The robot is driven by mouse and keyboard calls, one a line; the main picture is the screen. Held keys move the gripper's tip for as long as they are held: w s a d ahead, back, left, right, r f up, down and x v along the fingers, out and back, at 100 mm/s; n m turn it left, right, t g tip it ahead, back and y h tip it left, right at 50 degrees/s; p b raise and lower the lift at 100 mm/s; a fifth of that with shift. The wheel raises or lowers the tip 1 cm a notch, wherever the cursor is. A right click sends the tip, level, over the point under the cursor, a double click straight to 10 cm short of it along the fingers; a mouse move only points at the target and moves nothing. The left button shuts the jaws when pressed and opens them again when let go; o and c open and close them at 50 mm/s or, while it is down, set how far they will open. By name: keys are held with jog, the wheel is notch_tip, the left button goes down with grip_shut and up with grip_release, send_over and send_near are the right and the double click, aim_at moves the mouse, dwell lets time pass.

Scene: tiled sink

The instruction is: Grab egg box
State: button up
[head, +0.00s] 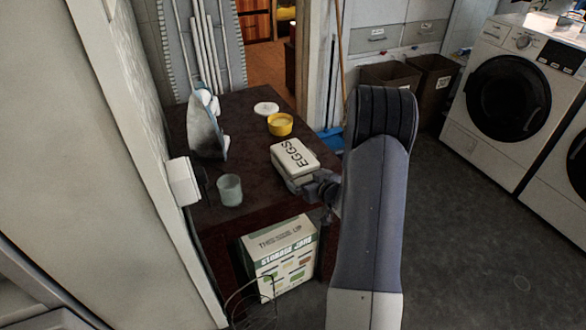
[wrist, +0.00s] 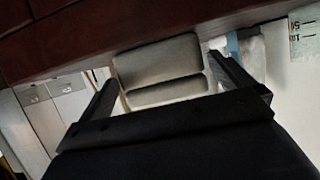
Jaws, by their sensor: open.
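The egg box (head: 294,157) is a pale carton with "EGGS" on its lid, lying on the dark red table (head: 248,228) near its right edge. My gripper (head: 304,187) is at the near end of the egg box, partly hidden by my own arm. In the wrist view the gripper (wrist: 162,72) is open, with one dark finger on each side of the egg box (wrist: 160,58). The box shows between the fingers with a gap at each side; I cannot tell whether either finger touches it.
A yellow bowl (head: 280,124) and a white dish (head: 266,108) stand behind the egg box. A pale cup (head: 229,190) and an iron (head: 207,127) are on the left. A large printed carton (head: 279,258) stands below the table's near side. Floor at right is clear.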

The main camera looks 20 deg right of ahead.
jog(key=x, duration=0.5)
jog(key=shift+w+f, duration=0.1)
jog(key=shift+w, duration=0.2)
jog(key=c, duration=0.9)
